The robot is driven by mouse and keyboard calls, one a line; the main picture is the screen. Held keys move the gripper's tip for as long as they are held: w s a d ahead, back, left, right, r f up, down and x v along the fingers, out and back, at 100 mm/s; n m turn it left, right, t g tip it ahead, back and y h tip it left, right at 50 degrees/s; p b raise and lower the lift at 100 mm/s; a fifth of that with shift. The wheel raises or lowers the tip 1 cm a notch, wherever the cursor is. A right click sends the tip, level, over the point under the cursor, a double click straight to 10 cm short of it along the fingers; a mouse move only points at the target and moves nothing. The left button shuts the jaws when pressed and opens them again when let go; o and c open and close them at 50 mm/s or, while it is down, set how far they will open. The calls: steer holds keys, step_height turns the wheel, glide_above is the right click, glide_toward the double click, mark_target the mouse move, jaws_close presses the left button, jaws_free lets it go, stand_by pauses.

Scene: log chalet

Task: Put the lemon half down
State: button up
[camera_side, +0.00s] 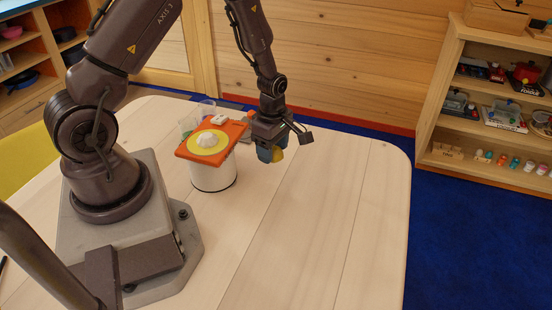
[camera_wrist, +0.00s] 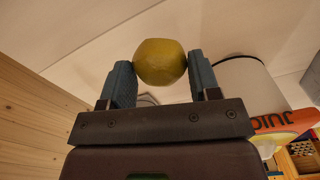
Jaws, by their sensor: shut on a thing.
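My gripper (camera_side: 270,152) is shut on the yellow lemon half (camera_wrist: 160,62). In the wrist view the lemon half sits between the two blue-grey fingers, its rounded skin showing; its cut face cannot be made out. My gripper is just right of the juicer stand and appears to be above the pale wooden table (camera_side: 300,215); the exact gap is hard to tell.
An orange board (camera_side: 187,150) with a yellow disc and white reamer (camera_side: 206,139) rests on a white cylinder (camera_side: 213,178). Clear cups (camera_side: 205,107) and small items stand behind it. The table's front and right are clear. A shelf (camera_side: 480,120) stands beyond, at right.

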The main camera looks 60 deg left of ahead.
mark_target(276, 168)
steer(key=shift+w+a+f, duration=0.15)
steer(key=shift+w+f, duration=0.3)
steer(key=shift+f, duration=0.15)
steer(key=shift+w+f, duration=0.1)
steer(key=shift+f, duration=1.5)
steer(key=o, duration=1)
steer(key=shift+f, duration=0.1)
